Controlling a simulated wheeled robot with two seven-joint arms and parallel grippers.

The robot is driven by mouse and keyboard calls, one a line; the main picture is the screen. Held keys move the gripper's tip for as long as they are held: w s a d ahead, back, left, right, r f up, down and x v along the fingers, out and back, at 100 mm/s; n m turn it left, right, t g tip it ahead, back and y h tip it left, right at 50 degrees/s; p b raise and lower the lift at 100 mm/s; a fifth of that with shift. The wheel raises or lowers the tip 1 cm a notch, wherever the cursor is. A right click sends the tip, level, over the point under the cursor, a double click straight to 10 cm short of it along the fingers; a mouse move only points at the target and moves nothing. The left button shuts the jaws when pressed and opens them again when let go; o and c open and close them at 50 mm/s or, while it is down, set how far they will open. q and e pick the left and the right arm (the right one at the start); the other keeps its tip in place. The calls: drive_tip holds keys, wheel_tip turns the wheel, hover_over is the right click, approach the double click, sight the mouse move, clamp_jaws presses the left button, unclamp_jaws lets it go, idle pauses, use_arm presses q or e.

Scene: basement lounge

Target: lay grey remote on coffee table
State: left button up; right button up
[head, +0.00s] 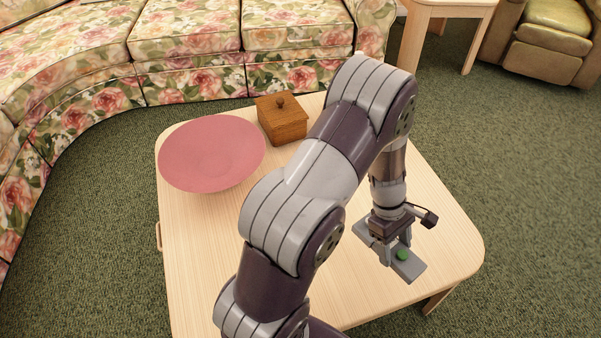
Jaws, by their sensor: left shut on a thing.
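The coffee table (205,285) has a light wood top and fills the middle of the head view. My left gripper (394,250) points down over the right part of the table. It is shut on the grey remote (412,267), a flat grey bar with a green spot near its near end. The gripper fingers hide the middle of the remote. The remote is level or nearly so, low over the tabletop; I cannot tell whether it touches the wood. My right gripper is not in view.
A wide pink bowl (211,153) and a brown wooden box (282,120) with a knobbed lid stand at the table's far left. A floral sofa (190,50) curves behind. A side table (446,5) and olive armchair (545,45) stand back right. The table's right part is clear.

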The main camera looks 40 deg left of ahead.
use_arm(q)
drive_tip(key=shift+s+a+r+n+t+p, duration=0.2)
drive_tip(key=shift+r+n+t+p, duration=0.2)
drive_tip(key=shift+n, duration=0.3)
drive_tip(key=shift+s+a+f+n+p, duration=0.2)
drive_tip(key=shift+s+n+p, duration=0.15)
drive_tip(key=shift+n+p, duration=0.15)
use_arm(e)
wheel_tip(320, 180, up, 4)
drive_tip(key=p, duration=0.2)
use_arm(q)
drive_tip(key=s+a+f+n+b, duration=0.1)
drive_tip(key=a+f, duration=0.1)
drive_tip(key=a, duration=0.2)
drive_tip(key=a+f+n+b, duration=0.1)
drive_tip(key=a+f, duration=0.2)
drive_tip(key=a, duration=0.1)
drive_tip(key=s+a+f+t+b, duration=0.1)
drive_tip(key=a+f, duration=0.2)
drive_tip(key=a, duration=0.1)
drive_tip(key=shift+s+a+n, duration=0.25)
drive_tip(key=shift+s+n, duration=0.1)
drive_tip(key=shift+n, duration=0.05)
drive_tip(key=shift+f+b, duration=1)
drive_tip(key=shift+f, duration=0.95)
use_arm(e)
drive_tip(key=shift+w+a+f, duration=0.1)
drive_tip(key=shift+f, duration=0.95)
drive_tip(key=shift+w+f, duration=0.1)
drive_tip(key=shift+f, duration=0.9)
